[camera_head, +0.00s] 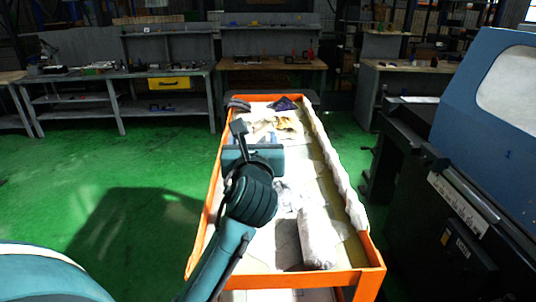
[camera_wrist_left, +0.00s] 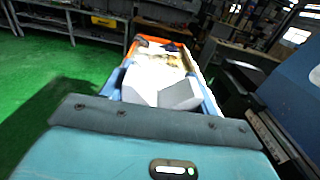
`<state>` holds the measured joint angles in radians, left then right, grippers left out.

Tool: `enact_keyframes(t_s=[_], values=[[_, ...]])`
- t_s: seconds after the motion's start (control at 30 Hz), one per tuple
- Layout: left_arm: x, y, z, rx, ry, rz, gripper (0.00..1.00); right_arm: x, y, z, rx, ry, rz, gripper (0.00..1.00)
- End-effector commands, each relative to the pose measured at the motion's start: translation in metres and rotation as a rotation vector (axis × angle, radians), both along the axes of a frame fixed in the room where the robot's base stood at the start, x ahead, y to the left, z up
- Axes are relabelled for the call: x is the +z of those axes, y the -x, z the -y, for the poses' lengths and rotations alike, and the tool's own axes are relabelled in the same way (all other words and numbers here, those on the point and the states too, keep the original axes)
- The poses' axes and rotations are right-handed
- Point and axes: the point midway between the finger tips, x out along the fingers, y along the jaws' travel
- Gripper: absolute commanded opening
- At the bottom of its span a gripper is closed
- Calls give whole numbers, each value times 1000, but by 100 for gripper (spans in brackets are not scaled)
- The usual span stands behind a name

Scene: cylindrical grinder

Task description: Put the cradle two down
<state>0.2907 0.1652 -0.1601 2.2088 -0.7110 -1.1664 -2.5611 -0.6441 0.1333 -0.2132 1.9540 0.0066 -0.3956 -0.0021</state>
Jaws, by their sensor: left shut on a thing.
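Cradle two is taken to be the pale grey-white block with a V-shaped notch (camera_wrist_left: 178,95), held between the light blue fingers of my left gripper (camera_wrist_left: 165,92) in the left wrist view. In the head view my left gripper (camera_head: 256,138) is over the far half of an orange-rimmed cart (camera_head: 372,278), and its body hides most of the block. The gripper is shut on the block. I cannot tell whether the block touches the cart's surface. My right gripper is in neither view.
A pale grey cylinder (camera_head: 317,238) lies in the near part of the cart. Yellowish cloth (camera_head: 288,124) and a dark blue cloth (camera_head: 284,103) lie at its far end. A dark machine with a blue cover (camera_head: 490,95) stands close on the right. Workbenches line the back.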

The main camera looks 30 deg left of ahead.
Motion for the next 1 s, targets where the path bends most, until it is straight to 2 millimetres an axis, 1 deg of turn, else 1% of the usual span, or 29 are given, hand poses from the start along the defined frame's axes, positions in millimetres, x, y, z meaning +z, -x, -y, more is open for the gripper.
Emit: enact_keyframes(t_s=[0.1, 0.2, 0.3, 0.47, 0.63, 0.77, 1.0], values=[[-21, 1, 0, -1, 0, -5, 0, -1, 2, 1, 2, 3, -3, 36], [-39, 0, 0, 0, -1, -4, 0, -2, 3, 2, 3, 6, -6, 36], [-50, 0, 0, -1, -2, -1, 0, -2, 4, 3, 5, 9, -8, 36], [-63, 0, 0, 0, -1, -1, 0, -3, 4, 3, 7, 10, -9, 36], [-86, 1, 0, 0, -1, -2, 0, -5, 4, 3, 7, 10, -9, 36], [-93, 0, 0, -1, -2, 1, 0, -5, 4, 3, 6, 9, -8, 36], [-93, 0, 0, -1, -2, 3, 0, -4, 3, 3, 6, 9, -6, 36]])
